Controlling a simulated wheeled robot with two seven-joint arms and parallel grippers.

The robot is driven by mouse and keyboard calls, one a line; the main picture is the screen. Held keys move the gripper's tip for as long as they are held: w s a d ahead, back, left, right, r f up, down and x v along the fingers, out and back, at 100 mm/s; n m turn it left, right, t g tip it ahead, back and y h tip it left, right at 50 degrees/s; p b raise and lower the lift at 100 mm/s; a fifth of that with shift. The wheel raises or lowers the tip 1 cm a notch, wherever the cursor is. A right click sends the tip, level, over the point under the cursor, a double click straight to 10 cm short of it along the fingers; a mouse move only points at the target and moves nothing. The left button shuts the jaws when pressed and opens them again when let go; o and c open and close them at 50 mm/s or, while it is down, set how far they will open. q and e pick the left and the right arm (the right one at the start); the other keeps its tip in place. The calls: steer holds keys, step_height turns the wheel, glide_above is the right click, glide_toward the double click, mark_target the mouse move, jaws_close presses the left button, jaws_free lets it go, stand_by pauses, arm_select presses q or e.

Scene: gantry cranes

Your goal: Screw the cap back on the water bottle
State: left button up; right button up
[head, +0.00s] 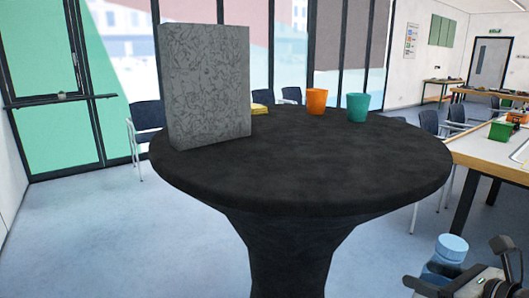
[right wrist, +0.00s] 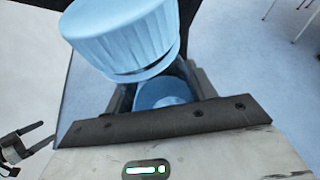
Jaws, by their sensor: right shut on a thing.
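The water bottle (head: 440,270) is blue and partly see-through, low at the right edge of the head view. My right gripper (head: 455,272) is shut around its body, which also shows between the jaws in the right wrist view (right wrist: 160,95). The light blue ribbed cap (head: 451,247) sits at the bottle's top and fills the upper part of the right wrist view (right wrist: 125,35). I cannot tell how tightly it is seated. My left gripper (right wrist: 25,148) shows small at the left of the right wrist view, its fingers apart and empty.
A round black-covered table (head: 330,165) stands ahead, with a grey patterned box (head: 205,85), an orange cup (head: 316,101), a teal cup (head: 357,107) and a yellow item (head: 260,109) on it. A long table (head: 480,150) is at the right. The floor at left is clear.

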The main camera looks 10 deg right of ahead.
steer(key=shift+h, duration=0.3)
steer(key=f, duration=0.2)
steer(key=s+f, duration=0.1)
steer(key=f, duration=0.1)
steer(key=s+f, duration=0.1)
steer(key=f, duration=0.1)
steer(key=shift+a, duration=0.3)
steer(key=shift+w+d+f+n+g+y, duration=1.3)
steer(key=shift+w+d+f+n+y, duration=1.15)
steer(key=shift+d, duration=1.35)
steer(key=s+a+r+g, duration=0.1)
steer(key=s+a+r, duration=0.1)
steer(key=a, duration=0.5)
steer(key=s+a+r+n+y, duration=0.1)
steer(key=s+a+r, duration=0.1)
steer(key=a+r, duration=0.3)
steer(key=s+a+r+n+g+y, duration=0.1)
steer(key=a+r, duration=0.3)
steer(key=a, duration=0.7)
steer(key=shift+s+r+g, duration=0.2)
steer(key=shift+s+g, duration=0.1)
steer(key=shift+s, duration=0.25)
steer(key=shift+n+y, duration=0.25)
steer(key=shift+y, duration=0.1)
steer(key=w+a+f+n+g+y, duration=0.1)
steer(key=a+n+g+y, duration=0.1)
steer(key=a+n+g, duration=0.6)
steer(key=a, duration=0.6)
steer(key=shift+f+g, duration=0.4)
